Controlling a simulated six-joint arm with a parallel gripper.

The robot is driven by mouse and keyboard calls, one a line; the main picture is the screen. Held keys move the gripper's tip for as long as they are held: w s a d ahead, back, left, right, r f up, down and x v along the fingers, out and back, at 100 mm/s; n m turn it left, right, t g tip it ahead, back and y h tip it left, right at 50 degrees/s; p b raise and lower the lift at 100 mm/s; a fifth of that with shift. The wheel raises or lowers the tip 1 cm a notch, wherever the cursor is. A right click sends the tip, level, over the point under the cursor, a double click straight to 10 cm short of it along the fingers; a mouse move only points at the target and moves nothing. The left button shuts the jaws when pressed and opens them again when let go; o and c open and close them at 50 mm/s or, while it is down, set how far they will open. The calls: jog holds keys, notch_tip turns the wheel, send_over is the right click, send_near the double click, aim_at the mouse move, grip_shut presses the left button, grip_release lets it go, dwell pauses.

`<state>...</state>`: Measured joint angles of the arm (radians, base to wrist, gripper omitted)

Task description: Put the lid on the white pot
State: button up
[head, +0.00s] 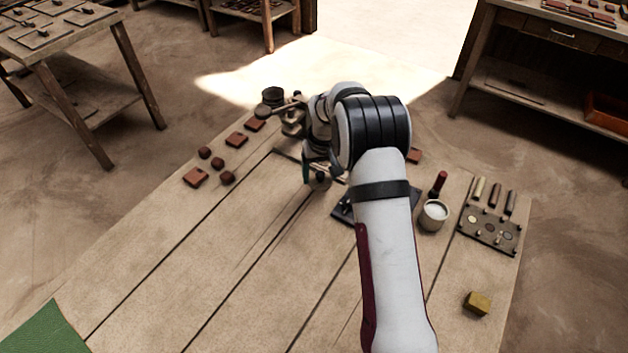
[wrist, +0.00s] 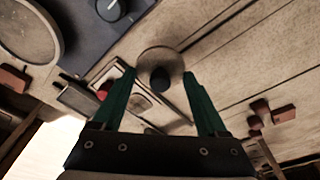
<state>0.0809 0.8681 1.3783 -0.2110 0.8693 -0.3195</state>
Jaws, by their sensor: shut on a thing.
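The white pot (head: 433,216) stands upright and uncovered on the table, right of my arm in the head view. My gripper (head: 317,176) is left of it, with the arm between them in the picture. In the wrist view, my gripper's green fingers (wrist: 160,80) are shut on the lid (wrist: 152,57), a pale round disc with a dark knob. The lid also shows partly in the head view (head: 319,183), apart from the pot. A large pale round rim fills the wrist view's upper left corner; I cannot tell whether it is the pot.
A dark plate (head: 342,213) lies left of the pot, partly behind my arm. A red-handled tool (head: 439,182) stands behind the pot. A tray of pegs and discs (head: 488,232) is to its right. Reddish tiles (head: 196,177) and balls are at left.

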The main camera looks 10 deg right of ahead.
jog(key=s+d+r, duration=0.3)
jog(key=s+d, duration=0.4)
jog(key=d, duration=0.6)
jog(key=s+d+r, duration=0.4)
jog(key=s+d, duration=0.4)
jog(key=d, duration=0.5)
jog(key=shift+w+a+f, duration=0.15)
jog(key=shift+f, duration=1.35)
jog(key=shift+w+a+f, duration=0.1)
jog(key=shift+f, duration=1.35)
jog(key=shift+f, duration=0.15)
jog(key=o, duration=1.2)
jog(key=shift+o, duration=0.2)
